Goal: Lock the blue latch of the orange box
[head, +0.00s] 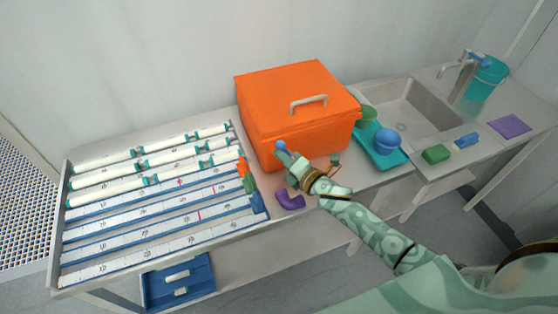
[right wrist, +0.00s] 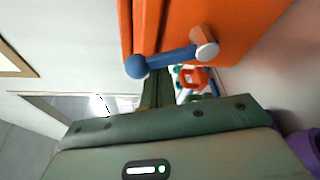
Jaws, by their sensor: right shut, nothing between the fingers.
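The orange box (head: 290,97) stands on the bench with its lid down and a pale handle on top. Its blue latch shows at the front as a blue knob (head: 281,146). In the right wrist view the blue latch (right wrist: 178,57) is a bar running from a silver pivot on the orange box (right wrist: 245,25) to a round knob near the lid seam. I cannot tell whether it is locked. My right gripper (head: 287,157) is shut and empty, right at the latch. In the right wrist view its fingers (right wrist: 157,90) reach up beside the bar; contact is unclear. My left gripper is not in view.
A tray of white tubes and blue racks (head: 68,240) fills the left. A purple piece (head: 290,200) lies in front of the box. A teal tray (head: 393,157) with a blue bowl (head: 388,140), a sink (head: 425,120) and sponges are at right.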

